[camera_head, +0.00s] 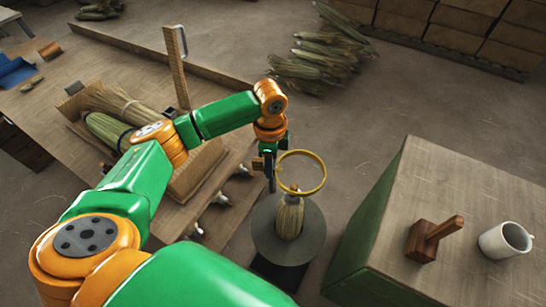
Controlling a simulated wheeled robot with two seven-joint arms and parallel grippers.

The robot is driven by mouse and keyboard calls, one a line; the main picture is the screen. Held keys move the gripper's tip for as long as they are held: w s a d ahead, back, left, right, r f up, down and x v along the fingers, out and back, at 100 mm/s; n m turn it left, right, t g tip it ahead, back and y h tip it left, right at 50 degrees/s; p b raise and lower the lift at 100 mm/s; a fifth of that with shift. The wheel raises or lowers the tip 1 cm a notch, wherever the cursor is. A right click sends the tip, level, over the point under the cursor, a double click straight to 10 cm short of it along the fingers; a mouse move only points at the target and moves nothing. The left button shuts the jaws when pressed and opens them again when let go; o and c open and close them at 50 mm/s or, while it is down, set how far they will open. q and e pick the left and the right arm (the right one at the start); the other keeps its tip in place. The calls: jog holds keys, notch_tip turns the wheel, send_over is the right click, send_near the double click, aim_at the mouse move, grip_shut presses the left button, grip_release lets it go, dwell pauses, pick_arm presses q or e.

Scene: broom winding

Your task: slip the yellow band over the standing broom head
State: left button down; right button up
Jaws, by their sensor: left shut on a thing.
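The broom head (289,219) is a bundle of straw-coloured bristles standing upright on a round dark turntable (270,243). The yellow band (323,165) is a thin ring in my left gripper (274,180), held by its left side. From this view the ring shows above the top of the broom head, and part of the top appears inside or just below its lower edge. I cannot tell whether the band is around the top or only above it. The left gripper is shut on the band. My right gripper is not in view.
A wooden bench (120,60) with straw bundles in a tray (205,170) lies left. A green-sided table (470,190) at right holds a wooden block with a handle (425,242) and a white mug (504,240). Husk bundles (318,62) lie on the floor behind.

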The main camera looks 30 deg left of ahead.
pick_arm(q)
jog(key=f+b, duration=0.8)
jog(key=f, duration=0.4)
jog(key=s+f+b, duration=0.1)
jog(key=f+b, duration=0.8)
jog(key=f, duration=0.4)
jog(key=f+b, duration=0.8)
jog(key=f, duration=0.4)
jog(key=shift+s+a+f, duration=0.2)
jog(key=shift+s+f, duration=0.05)
jog(key=shift+f, duration=0.05)
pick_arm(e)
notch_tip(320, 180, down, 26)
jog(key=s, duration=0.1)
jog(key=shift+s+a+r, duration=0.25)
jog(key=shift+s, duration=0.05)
pick_arm(q)
jog(key=shift+c, duration=2.1)
grip_release()
jog(key=shift+r, duration=0.1)
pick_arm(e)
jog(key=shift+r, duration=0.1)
